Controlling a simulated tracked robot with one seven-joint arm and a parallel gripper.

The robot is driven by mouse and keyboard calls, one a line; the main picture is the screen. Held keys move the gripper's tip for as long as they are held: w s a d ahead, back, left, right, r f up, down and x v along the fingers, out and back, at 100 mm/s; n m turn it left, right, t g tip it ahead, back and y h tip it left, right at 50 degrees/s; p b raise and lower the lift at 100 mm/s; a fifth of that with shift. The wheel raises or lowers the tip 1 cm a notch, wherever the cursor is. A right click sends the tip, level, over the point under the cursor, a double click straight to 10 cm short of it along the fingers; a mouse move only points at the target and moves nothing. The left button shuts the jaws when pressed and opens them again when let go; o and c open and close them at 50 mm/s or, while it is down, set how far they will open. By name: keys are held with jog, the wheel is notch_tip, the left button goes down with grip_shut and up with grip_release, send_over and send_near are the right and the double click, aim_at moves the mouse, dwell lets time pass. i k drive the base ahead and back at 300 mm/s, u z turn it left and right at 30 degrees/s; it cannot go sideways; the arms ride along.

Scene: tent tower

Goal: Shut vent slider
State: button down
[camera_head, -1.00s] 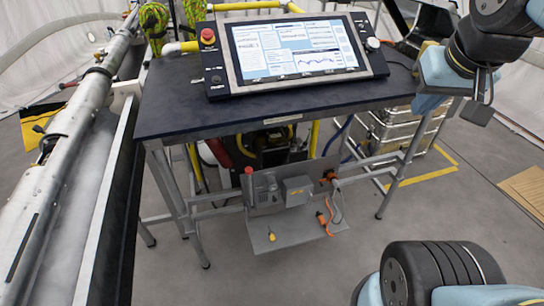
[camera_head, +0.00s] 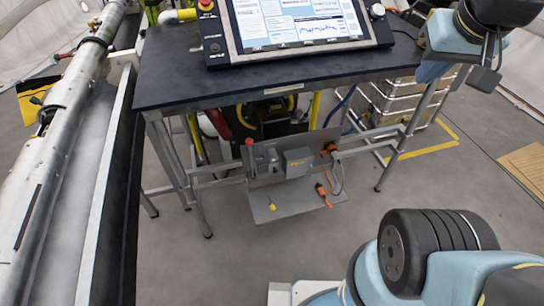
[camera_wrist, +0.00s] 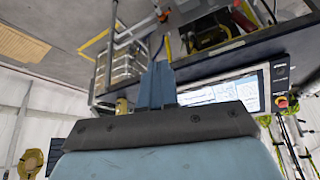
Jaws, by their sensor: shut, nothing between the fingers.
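I cannot pick out a vent slider with certainty in either view. A grey panel (camera_head: 265,190) hangs under the dark table in the head view. It carries a small grey box (camera_head: 297,162), a red-topped part (camera_head: 249,142), a small yellow part (camera_head: 272,206) and orange connectors (camera_head: 322,192). Any slider there is too small to tell. My gripper (camera_wrist: 157,82) shows in the wrist view with its blue-grey fingers shut and empty. It points towards the table and frame, apart from them. In the head view my arm's end is at the upper right, beside the table's right end.
The dark table (camera_head: 180,82) bears a console with a screen (camera_head: 300,20) and a red button (camera_head: 206,5). A long metal tube (camera_head: 75,85) runs along the left. A metal crate (camera_head: 400,110) stands behind the table's right legs. The floor in front is clear.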

aim_at(274, 168)
jog(key=u, duration=0.95)
jog(key=k, duration=0.85)
jog(key=u, duration=0.25)
jog(key=i, duration=0.5)
